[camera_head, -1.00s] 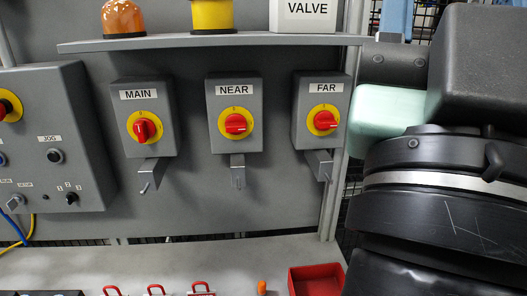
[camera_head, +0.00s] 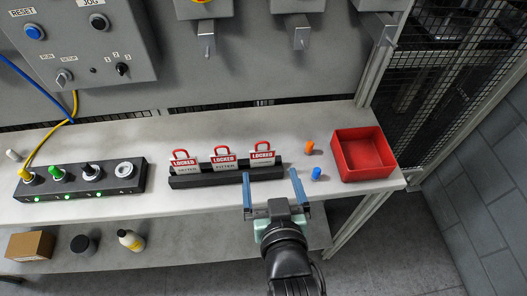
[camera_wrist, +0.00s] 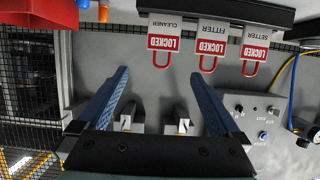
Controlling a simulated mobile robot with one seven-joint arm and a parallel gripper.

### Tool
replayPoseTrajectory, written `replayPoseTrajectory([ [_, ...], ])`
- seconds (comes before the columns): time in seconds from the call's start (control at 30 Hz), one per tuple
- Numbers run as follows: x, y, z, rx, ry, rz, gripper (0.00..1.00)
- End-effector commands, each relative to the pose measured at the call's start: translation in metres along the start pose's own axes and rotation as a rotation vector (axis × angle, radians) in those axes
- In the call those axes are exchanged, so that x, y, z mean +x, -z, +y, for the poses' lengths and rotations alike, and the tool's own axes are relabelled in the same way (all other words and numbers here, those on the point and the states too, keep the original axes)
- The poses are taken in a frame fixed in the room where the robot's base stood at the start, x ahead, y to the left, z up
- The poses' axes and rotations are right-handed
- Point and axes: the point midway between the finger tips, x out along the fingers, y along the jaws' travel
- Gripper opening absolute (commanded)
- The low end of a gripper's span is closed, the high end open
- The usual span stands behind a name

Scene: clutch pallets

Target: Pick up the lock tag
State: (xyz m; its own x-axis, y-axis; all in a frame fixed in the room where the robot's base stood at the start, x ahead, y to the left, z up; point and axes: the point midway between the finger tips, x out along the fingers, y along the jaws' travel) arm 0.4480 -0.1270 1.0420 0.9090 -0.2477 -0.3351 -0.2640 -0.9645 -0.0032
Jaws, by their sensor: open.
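Three lock tags with red shackles and red "LOCKED" bands stand in a black rack (camera_head: 228,178) on the bench. In the head view they are the left tag (camera_head: 187,169), the middle tag (camera_head: 223,164) and the right tag (camera_head: 262,159). The wrist view shows them upside down, reading CLEANER (camera_wrist: 166,24), FITTER (camera_wrist: 213,29) and SETTER (camera_wrist: 258,35). My gripper (camera_head: 271,176) is open and empty at the bench's front edge, in front of the rack's right end. In the wrist view its two blue fingers (camera_wrist: 160,75) are apart, with no tag between them.
A red bin (camera_head: 363,155) stands right on the bench, with an orange peg (camera_head: 309,147) and blue peg (camera_head: 316,174) beside it. A black block with knobs (camera_head: 80,181) is at left. Switch handles (camera_head: 207,43) hang above. A lower shelf (camera_head: 190,240) holds a box (camera_head: 31,246) and bottles.

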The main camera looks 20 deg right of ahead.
Motion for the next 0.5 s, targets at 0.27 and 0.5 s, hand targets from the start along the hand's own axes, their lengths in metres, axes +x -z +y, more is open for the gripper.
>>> replayPoseTrajectory([
  [0.27,0.016,-0.025,0.008,0.002,-0.014,-0.052,1.00],
  [0.5,0.057,-0.027,0.008,0.003,-0.013,-0.052,1.00],
])
